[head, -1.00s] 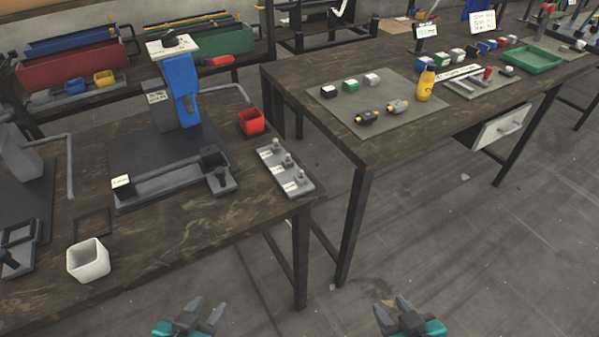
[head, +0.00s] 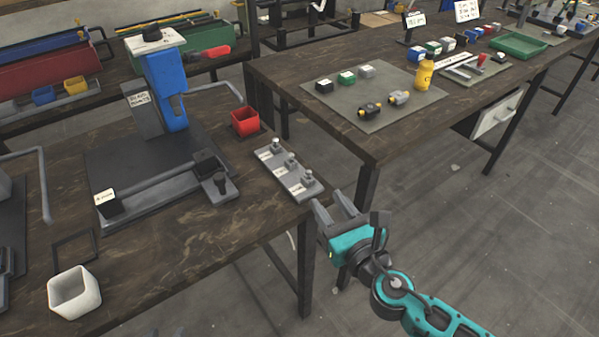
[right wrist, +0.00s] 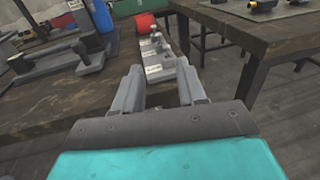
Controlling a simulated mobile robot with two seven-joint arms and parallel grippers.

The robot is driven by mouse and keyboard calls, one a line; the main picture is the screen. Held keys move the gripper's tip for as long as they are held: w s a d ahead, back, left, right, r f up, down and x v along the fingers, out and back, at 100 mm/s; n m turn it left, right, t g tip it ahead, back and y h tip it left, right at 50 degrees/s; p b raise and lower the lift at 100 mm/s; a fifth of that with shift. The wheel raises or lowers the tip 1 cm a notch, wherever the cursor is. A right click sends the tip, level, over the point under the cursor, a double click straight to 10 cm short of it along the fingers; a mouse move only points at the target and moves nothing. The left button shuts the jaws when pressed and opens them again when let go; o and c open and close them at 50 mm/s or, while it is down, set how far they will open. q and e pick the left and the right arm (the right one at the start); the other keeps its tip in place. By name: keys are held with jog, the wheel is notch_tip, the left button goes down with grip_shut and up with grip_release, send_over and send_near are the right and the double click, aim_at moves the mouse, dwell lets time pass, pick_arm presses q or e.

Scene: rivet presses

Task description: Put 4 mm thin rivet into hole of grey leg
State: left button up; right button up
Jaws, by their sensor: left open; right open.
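A long grey bar (head: 158,188), which looks like the grey leg, lies in front of the blue press (head: 166,88) on its dark base plate. Its hole is too small to make out, and I cannot pick out a 4 mm thin rivet. A grey rack (head: 298,186) with three small upright metal pieces and white labels sits at the table's right edge. My right gripper (head: 331,199) is open and empty, just past the rack's near end. In the right wrist view the rack (right wrist: 165,75) lies ahead, beyond the open fingers. My left gripper (head: 166,333) barely shows at the bottom edge, open.
A red bin (head: 245,121) stands behind the rack, and a white bin (head: 74,293) stands at the front left. A second table (head: 350,135) carries a mat, small coloured blocks and a yellow bottle (head: 425,74). A floor gap separates the tables.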

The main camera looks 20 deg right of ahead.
aim_at(310, 174)
jog(key=w, duration=0.6)
jog(key=shift+w+a+f, duration=0.1)
jog(key=shift+a+f, duration=0.1)
jog(key=shift+a, duration=0.2)
jog(key=shift+w+f+b, duration=0.1)
jog(key=shift+w+f, duration=0.1)
jog(key=shift+w, duration=0.7)
jog(key=shift+w+f+b, duration=0.15)
jog(key=shift+w+f, duration=0.05)
jog(key=shift+w, duration=0.7)
jog(key=shift+w+f+b, duration=0.1)
jog(key=shift+w+f, duration=0.1)
jog(key=shift+w, duration=0.7)
grip_shut()
